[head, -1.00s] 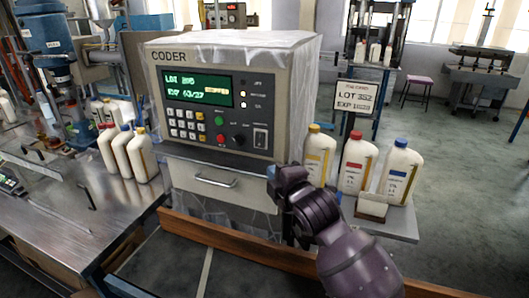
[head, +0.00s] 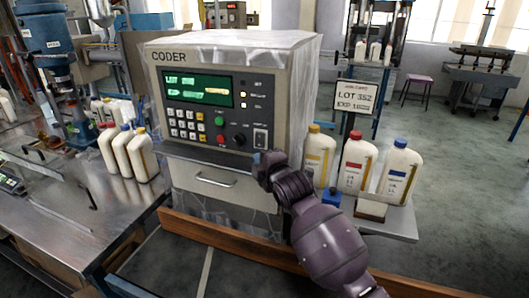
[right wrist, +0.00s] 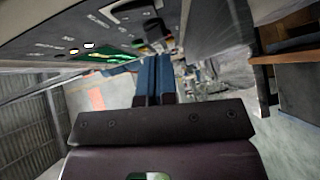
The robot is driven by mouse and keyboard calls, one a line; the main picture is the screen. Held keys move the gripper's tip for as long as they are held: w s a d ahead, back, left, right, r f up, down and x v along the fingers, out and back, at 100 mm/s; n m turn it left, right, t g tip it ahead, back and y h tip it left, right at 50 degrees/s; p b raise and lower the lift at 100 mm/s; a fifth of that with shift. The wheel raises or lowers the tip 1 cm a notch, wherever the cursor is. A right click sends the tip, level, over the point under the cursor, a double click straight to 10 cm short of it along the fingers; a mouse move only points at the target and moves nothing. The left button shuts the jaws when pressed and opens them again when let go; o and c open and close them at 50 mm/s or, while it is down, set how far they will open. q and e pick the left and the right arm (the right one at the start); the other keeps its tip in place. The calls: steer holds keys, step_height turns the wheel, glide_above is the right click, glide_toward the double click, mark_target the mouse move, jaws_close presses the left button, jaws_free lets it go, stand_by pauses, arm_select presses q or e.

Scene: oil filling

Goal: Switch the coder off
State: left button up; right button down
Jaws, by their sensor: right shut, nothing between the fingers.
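The coder (head: 230,95) is a pale box marked CODER, with a dark front panel. Its green display (head: 198,90) is lit, and small lamps beside it glow. My right gripper (head: 262,160) is shut and empty, just below the switch plate. Whether it touches the coder I cannot tell. In the right wrist view its blue fingers (right wrist: 154,78) are together near the panel (right wrist: 95,40). My left gripper is not in view.
Several bottles (head: 355,162) stand on a shelf right of the coder, below a job card (head: 355,96). Several more bottles (head: 140,155) stand on the steel table (head: 75,200) to the left. A wooden rail (head: 235,240) runs in front.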

mark_target(262, 148)
steer(key=w, duration=0.3)
steer(key=shift+w+f, duration=0.1)
steer(key=shift+f, duration=0.15)
steer(key=shift+w+d+f, duration=0.1)
steer(key=shift+w+d, duration=0.1)
steer(key=shift+w, duration=0.25)
steer(key=shift+w+d+f, duration=0.1)
steer(key=shift+w+d, duration=0.1)
steer(key=shift+w, duration=0.2)
steer(key=shift+w+d+f+n+t+b, duration=0.35)
steer(key=shift+w+n+t+b, duration=0.2)
steer(key=shift+b, duration=0.55)
steer(key=shift+s+a+r+p, duration=0.1)
steer(key=shift+r+p, duration=0.1)
steer(key=shift+p, duration=0.1)
steer(key=shift+s, duration=0.1)
steer(key=v, duration=1)
steer(key=shift+s+d, duration=0.25)
steer(key=shift+m, duration=0.25)
